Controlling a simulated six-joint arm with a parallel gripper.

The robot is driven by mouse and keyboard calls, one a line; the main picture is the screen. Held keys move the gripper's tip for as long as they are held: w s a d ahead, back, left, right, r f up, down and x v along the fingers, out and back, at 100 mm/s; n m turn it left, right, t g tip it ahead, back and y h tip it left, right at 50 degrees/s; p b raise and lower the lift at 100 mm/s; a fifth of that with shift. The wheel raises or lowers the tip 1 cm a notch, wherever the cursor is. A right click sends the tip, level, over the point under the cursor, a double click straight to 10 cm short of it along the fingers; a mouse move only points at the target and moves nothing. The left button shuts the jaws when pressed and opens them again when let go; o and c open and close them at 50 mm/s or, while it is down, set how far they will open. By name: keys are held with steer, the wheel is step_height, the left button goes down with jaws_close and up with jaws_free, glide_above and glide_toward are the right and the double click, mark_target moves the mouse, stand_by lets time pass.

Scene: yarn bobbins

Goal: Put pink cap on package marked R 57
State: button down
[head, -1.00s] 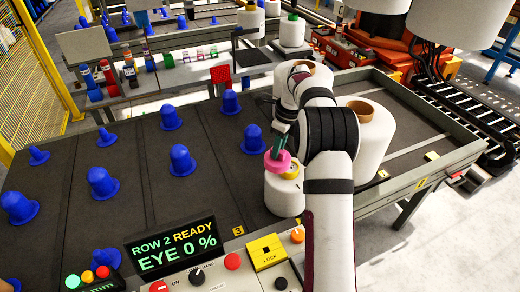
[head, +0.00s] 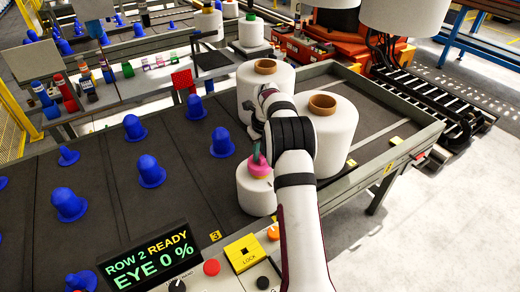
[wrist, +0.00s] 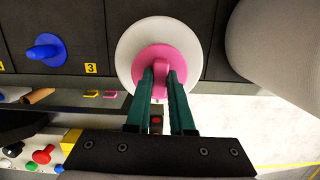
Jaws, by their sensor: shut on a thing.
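The pink cap (head: 259,168) is at the top of a short white bobbin package (head: 256,196), and its flange covers the core opening. In the head view my gripper (head: 256,153) points down at the cap. I cannot tell whether the cap is fully seated. No R 57 marking is readable on the package.
Two taller white bobbins with brown cores (head: 265,67) (head: 322,104) stand close behind and right of the package. Several blue caps (head: 151,171) stand on the dark table to the left. A control panel with a yellow LOCK box (head: 243,253) is in front.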

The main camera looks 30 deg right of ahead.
steer(key=shift+f, duration=0.5)
steer(key=shift+f, duration=0.2)
steer(key=c, duration=0.7)
jaws_free()
step_height(320, 180, up, 16)
steer(key=s, duration=0.2)
steer(key=shift+s+f, duration=0.25)
